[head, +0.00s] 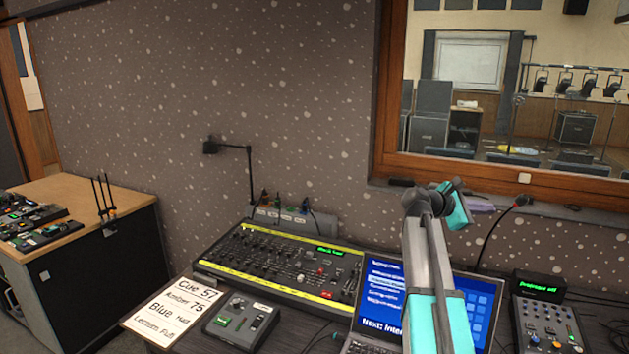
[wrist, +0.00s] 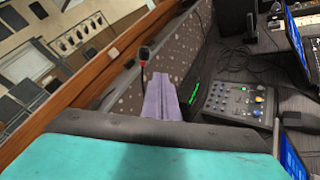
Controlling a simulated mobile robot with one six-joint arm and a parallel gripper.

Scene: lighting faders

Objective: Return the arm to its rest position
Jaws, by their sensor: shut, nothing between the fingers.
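My gripper (wrist: 168,84) shows in the wrist view as two lilac fingers side by side, closed with nothing between them. Behind them is the grey and teal end of my arm, filling the bottom of that view. In the head view my arm rises from the lower edge in front of the laptop and bends over at the top. The lilac gripper (head: 481,204) shows just right of that bend, close to the window ledge and partly hidden by my arm.
A yellow-edged fader console (head: 290,262), a laptop (head: 478,300) and a small mixer (head: 547,325) fill the desk. A gooseneck microphone (head: 523,200) stands right of my gripper; it also shows in the wrist view (wrist: 144,53). A window frame (head: 500,172) runs behind. Cue cards (head: 172,312) lie left.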

